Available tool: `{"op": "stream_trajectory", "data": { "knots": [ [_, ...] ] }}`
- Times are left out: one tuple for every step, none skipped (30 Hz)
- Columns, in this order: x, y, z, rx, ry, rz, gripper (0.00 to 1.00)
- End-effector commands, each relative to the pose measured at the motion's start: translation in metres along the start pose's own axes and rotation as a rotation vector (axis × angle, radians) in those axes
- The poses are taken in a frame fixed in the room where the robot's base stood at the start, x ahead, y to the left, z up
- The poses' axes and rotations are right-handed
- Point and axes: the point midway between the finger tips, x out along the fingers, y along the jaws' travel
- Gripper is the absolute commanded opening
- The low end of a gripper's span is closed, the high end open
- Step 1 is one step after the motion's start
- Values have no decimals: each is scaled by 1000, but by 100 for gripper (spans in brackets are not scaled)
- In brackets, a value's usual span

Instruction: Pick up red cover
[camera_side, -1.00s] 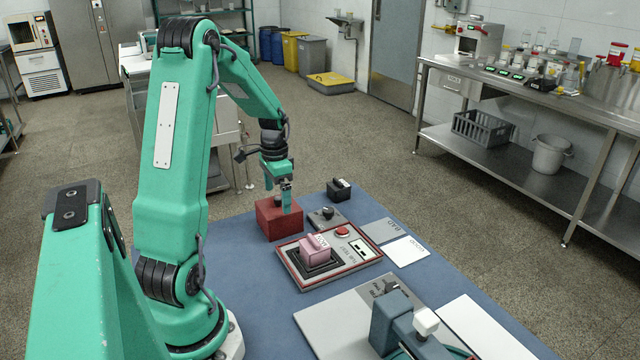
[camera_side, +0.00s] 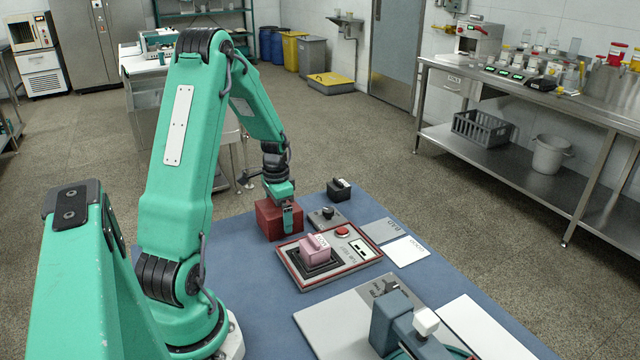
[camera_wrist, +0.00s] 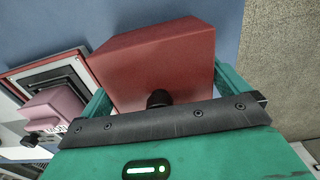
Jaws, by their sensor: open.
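The red cover (camera_side: 268,222) is a box with a dark knob, sitting on the blue table top near its far left edge. In the wrist view the red cover (camera_wrist: 160,62) lies between the two green fingers of my gripper (camera_wrist: 160,92), with its dark knob close to the gripper's palm. In the side view my gripper (camera_side: 284,210) is lowered over the cover, one finger in front of its near right side. The fingers are open around it. The far finger is hidden in the side view.
Right of the cover is a red-edged panel (camera_side: 293,262) with a pink block (camera_side: 314,248) and a red button (camera_side: 342,231). Dark knobbed block (camera_side: 327,217) and black block (camera_side: 339,189) stand nearby. Grey card (camera_side: 381,231) and white card (camera_side: 407,251) lie beyond.

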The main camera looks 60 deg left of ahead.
Motion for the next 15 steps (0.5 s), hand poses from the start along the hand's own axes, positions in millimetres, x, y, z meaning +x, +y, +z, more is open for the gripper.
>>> {"op": "stream_trajectory", "data": {
  "knots": [
    [0,0,0,0,0,0,100],
    [0,0,0,0,0,0,100],
    [0,0,0,0,0,0,100],
    [0,0,0,0,0,0,100],
    [0,0,0,0,0,0,100],
    [0,0,0,0,0,0,100],
    [0,0,0,0,0,0,100],
    [0,0,0,0,0,0,100],
    [0,0,0,0,0,0,100],
    [0,0,0,0,0,0,100],
    [0,0,0,0,0,0,100],
    [0,0,0,0,0,0,100],
    [0,0,0,0,0,0,100],
    [0,0,0,0,0,0,94],
    [0,0,0,0,0,0,86]
  ]
}}
